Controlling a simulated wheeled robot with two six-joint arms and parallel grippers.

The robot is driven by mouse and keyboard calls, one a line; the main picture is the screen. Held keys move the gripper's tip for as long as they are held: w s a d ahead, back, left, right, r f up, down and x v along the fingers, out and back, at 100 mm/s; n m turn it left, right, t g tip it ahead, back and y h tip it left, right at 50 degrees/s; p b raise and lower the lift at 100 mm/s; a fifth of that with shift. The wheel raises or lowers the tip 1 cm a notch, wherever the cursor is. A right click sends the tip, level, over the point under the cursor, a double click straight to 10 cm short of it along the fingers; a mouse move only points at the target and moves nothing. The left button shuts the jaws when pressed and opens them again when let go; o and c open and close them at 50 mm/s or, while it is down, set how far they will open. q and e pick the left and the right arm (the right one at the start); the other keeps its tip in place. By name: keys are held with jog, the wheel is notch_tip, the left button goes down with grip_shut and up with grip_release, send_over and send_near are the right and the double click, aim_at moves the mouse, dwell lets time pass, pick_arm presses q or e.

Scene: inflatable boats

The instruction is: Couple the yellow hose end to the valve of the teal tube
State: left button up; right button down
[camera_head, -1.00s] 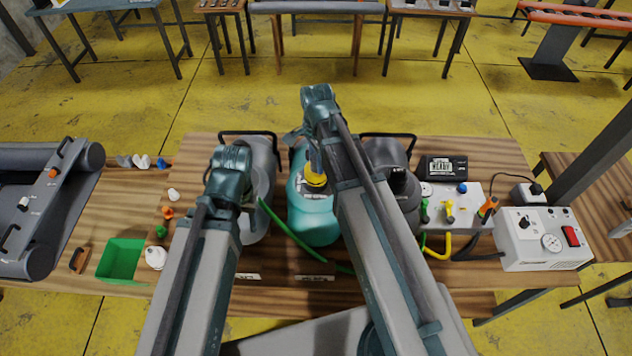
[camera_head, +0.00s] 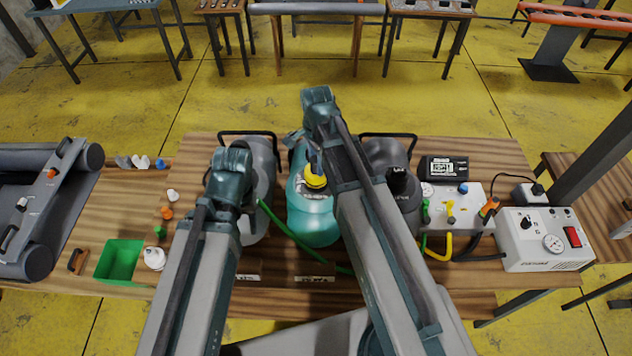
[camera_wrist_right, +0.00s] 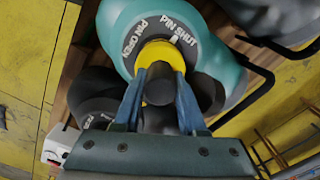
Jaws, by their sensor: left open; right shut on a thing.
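The teal tube (camera_head: 313,222) stands upright mid-table, with a yellow valve (camera_head: 315,182) on top. In the right wrist view, the teal tube (camera_wrist_right: 220,72) has a dark collar lettered "PIN SHUT" and "PIN OPEN" around the yellow valve (camera_wrist_right: 155,55). My right gripper (camera_wrist_right: 158,84) points down over it, its fingers closed around a dark round piece at the valve's middle. The yellow hose (camera_head: 435,253) curves below the panel; a yellow fitting (camera_head: 450,208) sits on the panel, and I cannot tell if they join. My left gripper (camera_head: 212,182) is open beside the left grey tube, its fingertips mostly hidden.
Grey tubes (camera_head: 262,190) (camera_head: 403,205) flank the teal one. A green hose (camera_head: 295,237) crosses the front under my right arm. At right stand the panel (camera_head: 470,200) and pump box (camera_head: 545,240). At left are a green bin (camera_head: 120,262) and several small caps.

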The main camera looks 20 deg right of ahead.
jog(key=shift+f+b, duration=0.6)
jog(key=shift+f, duration=0.05)
dwell(0.5)
jog(key=m, duration=0.4)
jog(key=m, duration=0.2)
jog(key=shift+m, duration=1.1)
jog(key=m, duration=0.4)
